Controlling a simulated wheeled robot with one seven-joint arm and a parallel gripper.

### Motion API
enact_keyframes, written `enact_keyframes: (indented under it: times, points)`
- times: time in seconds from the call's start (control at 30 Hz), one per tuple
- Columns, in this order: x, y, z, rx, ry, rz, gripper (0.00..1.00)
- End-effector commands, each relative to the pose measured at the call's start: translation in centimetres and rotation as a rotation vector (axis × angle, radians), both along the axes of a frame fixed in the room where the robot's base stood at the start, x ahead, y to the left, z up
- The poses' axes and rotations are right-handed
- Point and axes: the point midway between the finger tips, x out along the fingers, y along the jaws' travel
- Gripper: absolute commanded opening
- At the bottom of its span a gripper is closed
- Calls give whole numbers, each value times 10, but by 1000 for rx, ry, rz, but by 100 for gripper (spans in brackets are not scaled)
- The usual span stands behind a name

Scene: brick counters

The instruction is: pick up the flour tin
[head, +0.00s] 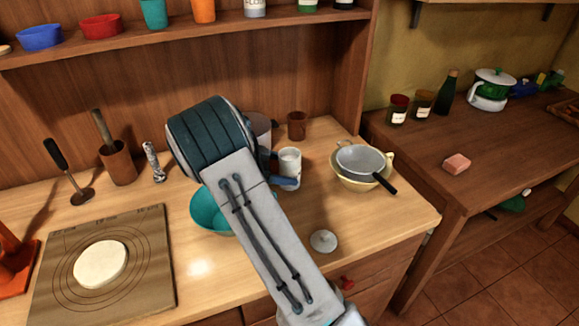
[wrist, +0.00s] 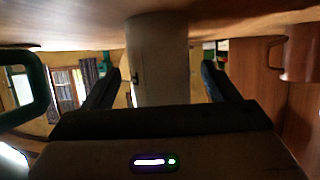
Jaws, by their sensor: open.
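The flour tin, which I take to be the white cylinder with small dark print (head: 290,160), stands upright on the wooden counter in the head view. In the wrist view, which is upside down, a pale cylinder (wrist: 157,60) stands between the two dark fingers of my gripper (wrist: 158,88), with a gap on each side. My gripper (head: 283,178) is open; in the head view one finger shows in front of the tin's lower part. My arm hides the rest of the gripper. I cannot tell whether a finger touches the tin.
A brown cup (head: 297,125) stands behind the tin, and a grey canister (head: 261,128) is partly hidden by my arm. A teal bowl (head: 205,212) sits under the arm. A yellow bowl with a sieve (head: 362,165) is to the right. A white lid (head: 323,241) lies in front.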

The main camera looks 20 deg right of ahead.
Motion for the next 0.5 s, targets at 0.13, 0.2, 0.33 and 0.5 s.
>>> enact_keyframes:
  times: [0.13,0.2,0.33,0.5]
  points:
    - [-3,-16,-5,0,0,0,81]
    - [-4,-18,-7,1,0,1,81]
    - [-4,-18,-8,1,-1,1,81]
    - [-4,-18,-8,1,-1,1,56]
